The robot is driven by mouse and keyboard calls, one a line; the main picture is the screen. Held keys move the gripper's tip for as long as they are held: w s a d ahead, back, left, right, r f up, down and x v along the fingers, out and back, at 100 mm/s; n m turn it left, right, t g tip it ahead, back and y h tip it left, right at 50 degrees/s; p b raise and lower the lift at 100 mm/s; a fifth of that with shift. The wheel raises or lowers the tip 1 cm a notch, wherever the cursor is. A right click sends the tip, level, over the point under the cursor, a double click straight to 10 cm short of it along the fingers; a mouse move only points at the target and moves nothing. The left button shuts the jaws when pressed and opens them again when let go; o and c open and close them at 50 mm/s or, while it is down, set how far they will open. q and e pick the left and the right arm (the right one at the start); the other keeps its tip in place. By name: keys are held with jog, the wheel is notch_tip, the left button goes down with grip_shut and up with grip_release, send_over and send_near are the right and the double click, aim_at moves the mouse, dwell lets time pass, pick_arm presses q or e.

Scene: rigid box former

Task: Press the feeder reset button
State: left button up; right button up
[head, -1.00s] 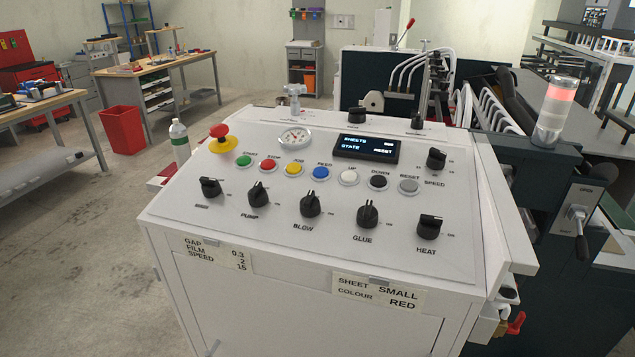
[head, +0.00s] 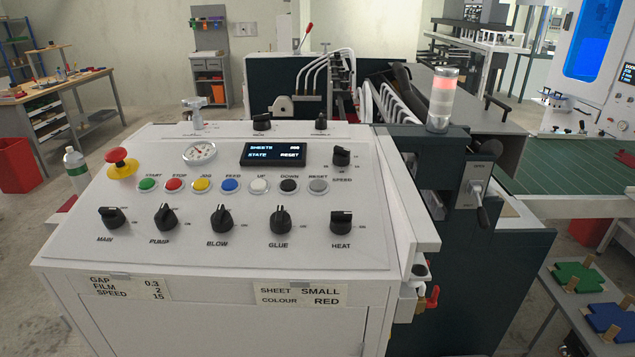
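The feeder's control panel (head: 80,230) is a sloped white console in the head view. Its grey RESET button (head: 318,186) is at the right end of a row of round coloured buttons, right of the black DOWN button (head: 289,186). The small display (head: 273,155) above the row reads SHEETS and STATE RESET. The signal lamp (head: 443,95) behind the panel at the right glows red. Neither of my grippers is in view, and nothing touches the panel.
A red mushroom stop button (head: 116,155) stands at the panel's upper left, and several black knobs line its front. A bottle (head: 76,168) is beyond the left edge. A low table with green (head: 582,275) and blue (head: 612,318) pieces is at lower right.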

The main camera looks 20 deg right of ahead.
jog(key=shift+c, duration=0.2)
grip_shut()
